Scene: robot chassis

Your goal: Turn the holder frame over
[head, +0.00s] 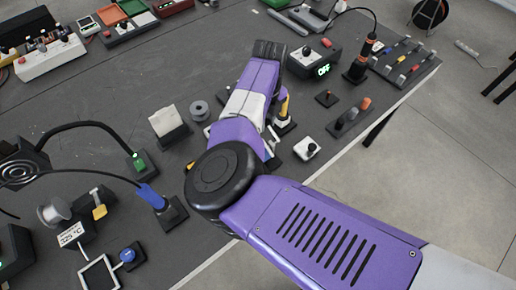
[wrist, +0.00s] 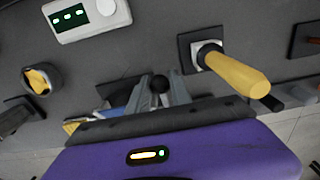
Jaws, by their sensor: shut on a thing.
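My gripper (wrist: 161,94) is low over the bench, its two grey fingers shut on a small round black knob (wrist: 160,83). What the knob belongs to is mostly hidden behind the fingers and my purple hand. A blue and white piece (wrist: 118,98) shows just left of the fingers. In the head view my arm covers the fingertips and the knob. A thin white rectangular frame (head: 81,276) with a dark inside lies tilted at the lower left, beside a blue knob (head: 127,255). I cannot tell whether the held knob belongs to a holder frame.
A yellow lever handle (wrist: 238,74) stands close right of my gripper. A white box (wrist: 88,16) with a green display is beyond it, and a dark ring holder (wrist: 41,79) is to the left. A white card stand (head: 168,122) and a spool (head: 198,110) are near my arm.

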